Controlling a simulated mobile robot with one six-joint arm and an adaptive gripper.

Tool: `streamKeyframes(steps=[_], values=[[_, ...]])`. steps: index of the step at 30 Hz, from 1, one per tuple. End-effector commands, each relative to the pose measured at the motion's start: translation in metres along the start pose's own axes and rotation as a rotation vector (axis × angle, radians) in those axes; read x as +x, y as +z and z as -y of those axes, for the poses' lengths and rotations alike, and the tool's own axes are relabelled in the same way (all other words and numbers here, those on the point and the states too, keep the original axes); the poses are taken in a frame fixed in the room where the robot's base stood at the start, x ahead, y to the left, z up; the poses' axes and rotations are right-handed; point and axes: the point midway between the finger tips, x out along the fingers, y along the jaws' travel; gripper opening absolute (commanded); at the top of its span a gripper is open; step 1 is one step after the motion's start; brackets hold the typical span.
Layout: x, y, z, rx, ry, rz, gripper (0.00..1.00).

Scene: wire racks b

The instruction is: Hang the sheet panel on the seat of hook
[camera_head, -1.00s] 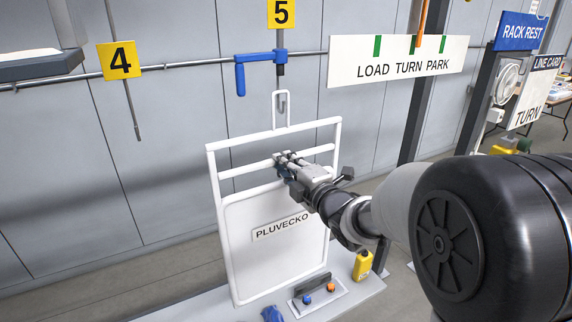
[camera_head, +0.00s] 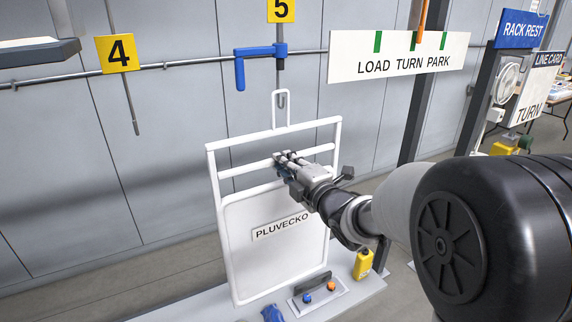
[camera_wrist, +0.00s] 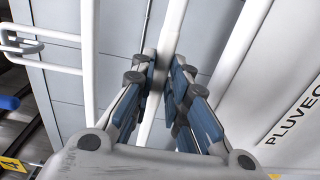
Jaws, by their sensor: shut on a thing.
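The sheet panel (camera_head: 275,245) is a white tubular frame with a plate labelled PLUVECKO and a narrow wire loop (camera_head: 289,108) on top. My gripper (camera_head: 284,161) is shut on its upper crossbar; the bar also shows between the fingers in the wrist view (camera_wrist: 165,55). The panel hangs roughly upright, slightly tilted in the picture. The grey hook (camera_head: 281,101) is at the lower end of a rod under sign 5 (camera_head: 281,10). Its tip shows within the loop's outline, near the loop's top. I cannot tell whether the loop is around it or in front. In the wrist view the loop (camera_wrist: 55,68) is at the left.
A blue clamp (camera_head: 240,72) is beside the rod on the wall rail (camera_head: 180,65). A second rod hangs under sign 4 (camera_head: 117,53). The LOAD TURN PARK board (camera_head: 400,54) is to the right. A yellow bottle (camera_head: 363,264) and small control box (camera_head: 319,294) are below.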

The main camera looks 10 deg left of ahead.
Motion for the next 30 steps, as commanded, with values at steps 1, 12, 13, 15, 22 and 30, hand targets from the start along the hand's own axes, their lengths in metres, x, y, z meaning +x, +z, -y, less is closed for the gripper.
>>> streamKeyframes(steps=[1, 12, 13, 15, 22, 30], values=[[0.001, 0.0, -0.005, -0.003, 0.013, -0.001, 0.0], [0.001, 0.0, 0.001, -0.003, 0.013, -0.001, 0.0], [0.001, 0.0, 0.001, -0.003, 0.013, -0.001, 0.0], [0.001, 0.0, 0.002, -0.003, 0.013, -0.001, 0.0], [0.001, 0.0, 0.005, -0.002, 0.013, -0.001, 0.0], [0.001, 0.0, 0.009, -0.002, 0.013, -0.001, 0.0]])
